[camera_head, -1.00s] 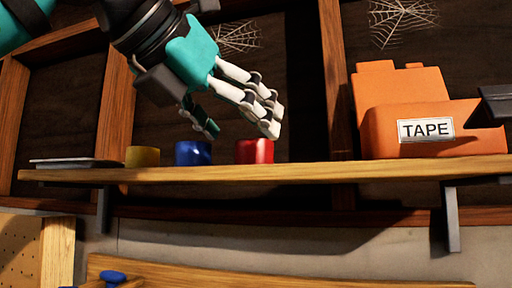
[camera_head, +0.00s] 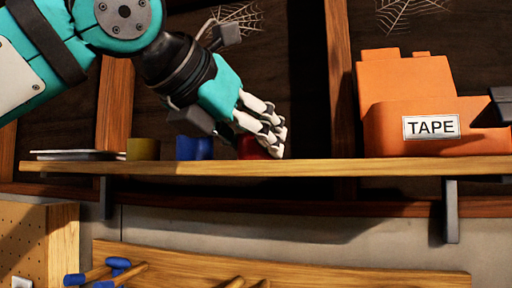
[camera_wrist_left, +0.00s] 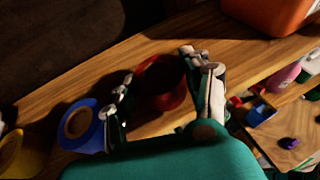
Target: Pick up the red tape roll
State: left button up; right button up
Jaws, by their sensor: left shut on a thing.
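The red tape roll (camera_head: 249,149) stands on the wooden shelf (camera_head: 300,167), partly hidden behind my left gripper (camera_head: 262,137) in the head view. In the left wrist view the red roll (camera_wrist_left: 160,84) sits between the fingers of my left gripper (camera_wrist_left: 158,88), which are shut on it. The roll still appears to rest on the shelf.
A blue tape roll (camera_head: 194,148) and a yellow roll (camera_head: 143,149) stand left of the red one. An orange bin labelled TAPE (camera_head: 405,105) stands on the shelf at the right.

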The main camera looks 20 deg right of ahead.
pick_arm(q)
jog(key=c, duration=0.3)
pick_arm(e)
jog(key=shift+d, duration=0.45)
